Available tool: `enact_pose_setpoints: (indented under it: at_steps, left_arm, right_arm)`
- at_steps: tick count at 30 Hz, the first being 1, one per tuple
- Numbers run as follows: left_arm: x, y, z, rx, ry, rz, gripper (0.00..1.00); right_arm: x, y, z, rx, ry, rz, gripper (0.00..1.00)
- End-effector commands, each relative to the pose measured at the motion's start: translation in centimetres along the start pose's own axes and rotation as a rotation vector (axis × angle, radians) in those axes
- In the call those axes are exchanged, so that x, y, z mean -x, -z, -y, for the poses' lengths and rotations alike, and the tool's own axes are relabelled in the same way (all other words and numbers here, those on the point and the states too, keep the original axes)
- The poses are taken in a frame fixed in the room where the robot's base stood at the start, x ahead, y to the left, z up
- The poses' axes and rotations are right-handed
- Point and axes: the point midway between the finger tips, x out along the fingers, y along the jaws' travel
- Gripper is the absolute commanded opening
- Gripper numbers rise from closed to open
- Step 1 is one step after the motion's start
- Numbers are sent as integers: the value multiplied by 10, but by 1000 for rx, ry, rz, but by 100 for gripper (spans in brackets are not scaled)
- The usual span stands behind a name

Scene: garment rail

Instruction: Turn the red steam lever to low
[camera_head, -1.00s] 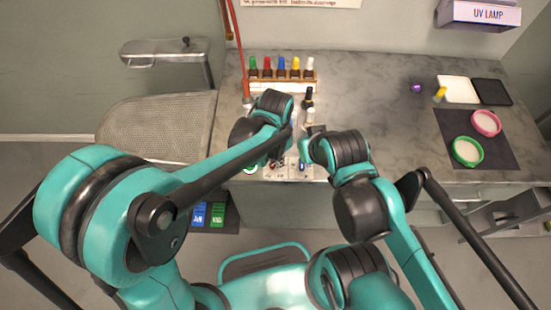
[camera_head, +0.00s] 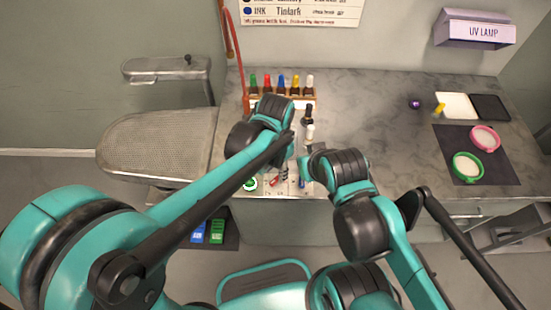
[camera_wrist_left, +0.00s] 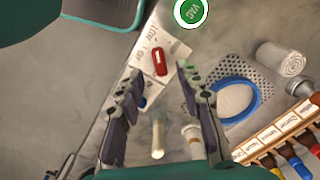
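The red steam lever (camera_wrist_left: 160,62) sits on a pale labelled panel (camera_wrist_left: 165,42). Printed words, one reading LOW, are beside it in the left wrist view. The lever also shows small in the head view (camera_head: 274,182) at the counter's front edge. My left gripper (camera_wrist_left: 158,88) is open, its two dark fingers apart on either side of the lever's line; I see no contact with it. In the head view the left gripper (camera_head: 285,170) hangs over the panel, partly hidden by its own wrist. My right gripper (camera_head: 306,168) is close by on the right; its fingers are mostly hidden.
A green VAC button (camera_wrist_left: 190,12) is near the lever. A blue ring (camera_wrist_left: 236,100) and a rack of bottles (camera_head: 281,97) stand behind. A mesh-topped board (camera_head: 160,142) lies left. The counter's middle right is clear, with hoops (camera_head: 468,166) on a dark mat farther right.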

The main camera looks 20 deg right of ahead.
Motion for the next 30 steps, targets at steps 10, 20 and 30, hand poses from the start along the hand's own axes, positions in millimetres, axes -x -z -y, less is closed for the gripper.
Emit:
enact_pose_setpoints:
  at_steps: [10,20,30]
  left_arm:
    - [67,0,0,0,0,0,36]
    - [79,0,0,0,0,0,36]
    - [78,0,0,0,0,0,36]
  right_arm:
    - [0,0,0,0,0,0,0]
    - [0,0,0,0,0,0,0]
    - [0,0,0,0,0,0,0]
